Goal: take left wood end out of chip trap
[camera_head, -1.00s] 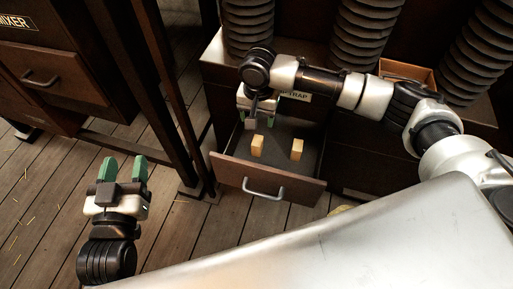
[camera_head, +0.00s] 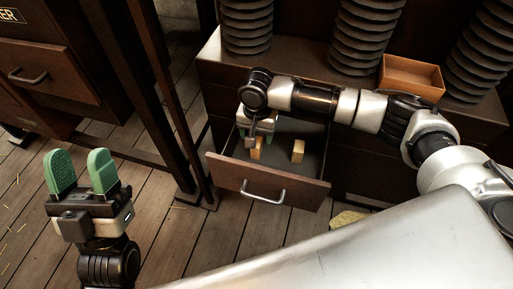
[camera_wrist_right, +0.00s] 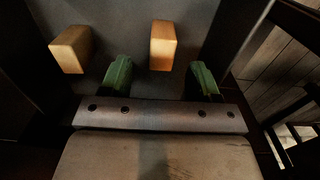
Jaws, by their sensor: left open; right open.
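The chip trap drawer (camera_head: 233,172) is pulled open below the dark cabinet. The left wood end (camera_head: 257,153), a small light-brown block, stands inside it, partly hidden by my right gripper. The right wood end (camera_head: 298,151) stands apart to its right. My right gripper (camera_head: 258,136) is open, pointing down over the left wood end. In the right wrist view, the left wood end (camera_wrist_right: 163,45) appears ahead of the gap between the green fingers; the right wood end (camera_wrist_right: 70,49) is left of them. My left gripper (camera_head: 81,171) is open and empty over the floor.
The drawer's front handle (camera_head: 263,193) faces me. An open brown box (camera_head: 411,78) sits on the cabinet top near black bellows columns (camera_head: 360,35). A dark frame post (camera_head: 165,95) stands left of the drawer. A yellowish item (camera_head: 347,218) lies on the floor.

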